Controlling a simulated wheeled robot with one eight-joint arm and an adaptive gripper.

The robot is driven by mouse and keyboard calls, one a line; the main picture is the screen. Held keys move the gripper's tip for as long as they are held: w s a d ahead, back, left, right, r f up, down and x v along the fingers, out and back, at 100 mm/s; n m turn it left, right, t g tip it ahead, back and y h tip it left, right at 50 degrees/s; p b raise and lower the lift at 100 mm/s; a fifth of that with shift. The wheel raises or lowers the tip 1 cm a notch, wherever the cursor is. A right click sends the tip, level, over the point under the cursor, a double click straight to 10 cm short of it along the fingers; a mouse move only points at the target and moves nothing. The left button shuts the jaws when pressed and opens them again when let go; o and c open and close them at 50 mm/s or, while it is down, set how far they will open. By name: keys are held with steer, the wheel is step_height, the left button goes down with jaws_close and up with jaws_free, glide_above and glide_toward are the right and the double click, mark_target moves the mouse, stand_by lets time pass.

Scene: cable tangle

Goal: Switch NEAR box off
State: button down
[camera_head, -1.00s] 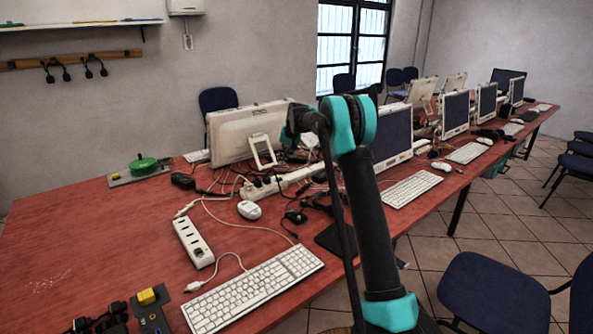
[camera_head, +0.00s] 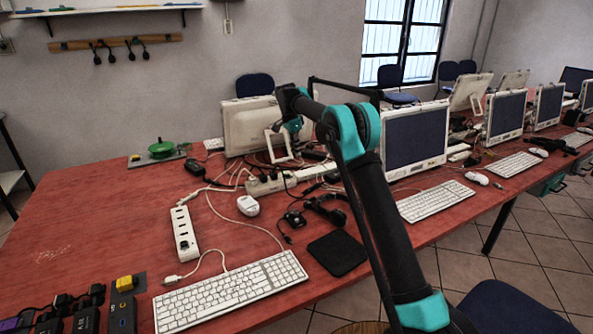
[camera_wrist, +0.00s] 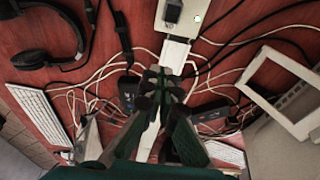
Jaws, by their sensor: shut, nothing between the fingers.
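No label NEAR can be read, so I cannot tell which unit is the NEAR box. A white power strip (camera_head: 184,233) lies on the red table at the left, with several dark sockets. My gripper (camera_wrist: 163,82) is shut and empty above white cables.
A keyboard (camera_head: 231,290), white mouse (camera_head: 248,205), black pad (camera_head: 337,253) and headset (camera_wrist: 52,38) lie around. A yellow-topped item (camera_head: 125,284) sits at the front left. Monitors (camera_head: 416,139) stand to the right. The table's left part (camera_head: 90,215) is clear.

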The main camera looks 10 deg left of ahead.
mark_target(292, 176)
steer(key=shift+f, duration=0.1)
steer(key=f, duration=0.3)
steer(key=d+f, duration=0.1)
steer(key=f, duration=0.2)
steer(key=w+f, duration=0.1)
steer(key=f, duration=0.2)
steer(key=shift+d+f, duration=0.15)
steer(key=shift+d, duration=0.05)
steer(key=shift+s+a, duration=0.65)
steer(key=shift+a, duration=0.3)
steer(key=shift+s+a, duration=0.45)
steer(key=shift+a, duration=0.2)
